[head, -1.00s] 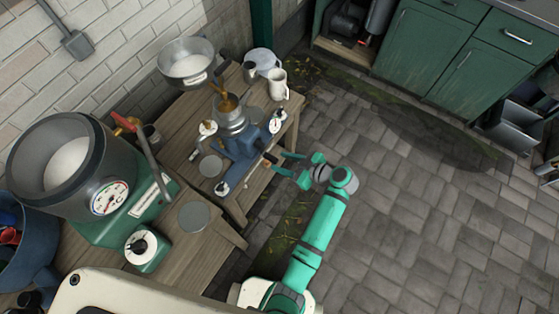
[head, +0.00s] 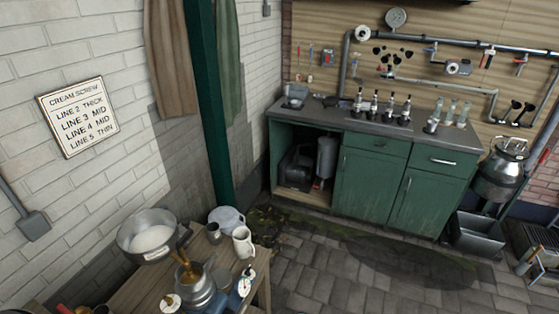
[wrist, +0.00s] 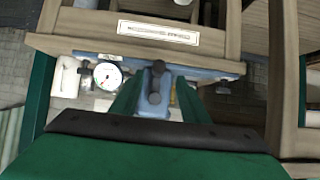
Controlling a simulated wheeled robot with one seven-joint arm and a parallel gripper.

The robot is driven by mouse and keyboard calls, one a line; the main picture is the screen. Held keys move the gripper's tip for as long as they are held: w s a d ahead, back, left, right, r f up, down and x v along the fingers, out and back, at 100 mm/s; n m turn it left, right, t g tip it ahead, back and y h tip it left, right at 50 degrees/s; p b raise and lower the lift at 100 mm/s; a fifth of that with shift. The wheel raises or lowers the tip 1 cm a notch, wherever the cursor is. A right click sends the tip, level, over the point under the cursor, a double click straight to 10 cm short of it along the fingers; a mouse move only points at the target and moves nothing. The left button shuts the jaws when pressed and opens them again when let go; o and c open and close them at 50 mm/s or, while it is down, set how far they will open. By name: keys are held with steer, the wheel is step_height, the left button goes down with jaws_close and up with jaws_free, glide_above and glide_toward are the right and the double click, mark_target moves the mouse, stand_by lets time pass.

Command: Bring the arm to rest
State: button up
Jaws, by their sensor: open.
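My gripper (wrist: 158,98) shows in the wrist view, with its green fingers apart. A blue metal part (wrist: 154,78) with dark bolt heads shows between and beyond the fingers; I see no grip on it. My arm and gripper are out of the head view.
In the wrist view a wooden frame (wrist: 80,42) with a label lies close beyond the fingers, beside a round dial (wrist: 107,76). In the head view, a wooden bench (head: 140,287) bears a steel bowl (head: 150,240) and a white jug (head: 243,242). Paved floor (head: 340,275) is clear before green cabinets (head: 370,180).

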steer(key=s+d+f+m+t+h, duration=0.3)
steer(key=s+m+h, duration=0.15)
steer(key=s, duration=0.35)
steer(key=s+d+f+m+t+h, duration=0.2)
steer(key=s+d+f+m+h, duration=0.15)
steer(key=s+m, duration=0.4)
steer(key=s+r+t+h, duration=0.1)
steer(key=s+r, duration=0.3)
steer(key=r, duration=0.4)
steer(key=s+r+m+t+h, duration=0.1)
steer(key=s+r+t, duration=0.2)
steer(key=s+r, duration=0.2)
steer(key=s+r+m+t+h, duration=0.1)
steer(key=s+r, duration=0.4)
steer(key=r, duration=0.5)
steer(key=shift+d+r+t, duration=0.2)
steer(key=shift+r+t, duration=0.1)
steer(key=shift+t, duration=0.4)
steer(key=shift+c, duration=0.5)
